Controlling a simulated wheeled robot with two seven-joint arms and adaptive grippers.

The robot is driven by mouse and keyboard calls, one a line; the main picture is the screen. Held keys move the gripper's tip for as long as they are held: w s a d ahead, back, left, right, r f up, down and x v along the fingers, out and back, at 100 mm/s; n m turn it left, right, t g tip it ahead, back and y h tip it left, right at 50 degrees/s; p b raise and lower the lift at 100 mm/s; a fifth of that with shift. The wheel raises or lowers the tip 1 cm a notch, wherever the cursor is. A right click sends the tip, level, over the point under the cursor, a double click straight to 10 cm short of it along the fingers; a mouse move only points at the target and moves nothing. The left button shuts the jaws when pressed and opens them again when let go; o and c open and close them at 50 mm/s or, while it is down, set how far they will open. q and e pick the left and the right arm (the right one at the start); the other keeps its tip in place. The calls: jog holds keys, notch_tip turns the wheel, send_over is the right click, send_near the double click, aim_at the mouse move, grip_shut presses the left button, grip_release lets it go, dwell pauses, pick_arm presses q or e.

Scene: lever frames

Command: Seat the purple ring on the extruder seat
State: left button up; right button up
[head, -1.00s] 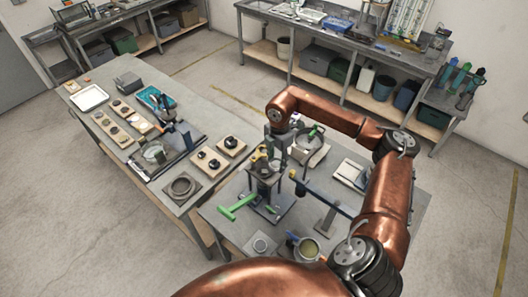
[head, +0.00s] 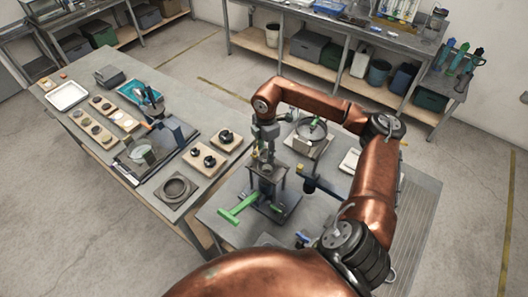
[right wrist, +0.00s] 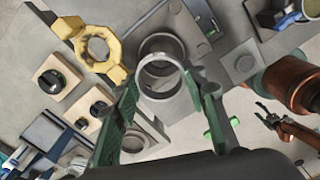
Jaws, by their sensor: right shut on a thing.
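My right gripper (head: 266,153) is over the extruder (head: 280,207) on the near table. In the right wrist view its green-edged fingers (right wrist: 160,80) are shut on a ring (right wrist: 160,96), which looks grey rather than clearly purple. Behind the held ring is a second round grey rim (right wrist: 162,36), apparently the extruder seat. The two overlap in this view, so the gap between them cannot be judged. A copper arm at the right of the wrist view ends in dark fingers (right wrist: 270,117), apparently my left gripper; its opening is unclear.
A yellow ring-shaped part (right wrist: 83,48) stands beside the held ring. A green handle (head: 238,207) sticks out left of the extruder. Boards with black knobs (head: 208,160) and a square plate with a round opening (head: 176,190) lie on the left table. A round pan (head: 311,130) stands behind.

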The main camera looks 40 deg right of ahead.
jog(key=shift+s+d+f+b, duration=0.1)
jog(key=shift+f+b, duration=0.85)
jog(key=shift+f, duration=0.6)
jog(key=shift+s+f+b, duration=0.1)
jog(key=shift+f+b, duration=0.85)
jog(key=shift+f, duration=0.55)
jog(key=shift+s+f+b, duration=0.15)
jog(key=shift+f+b, duration=0.35)
jog(key=shift+f, duration=0.3)
jog(key=o, duration=1.3)
jog(key=shift+f, duration=0.15)
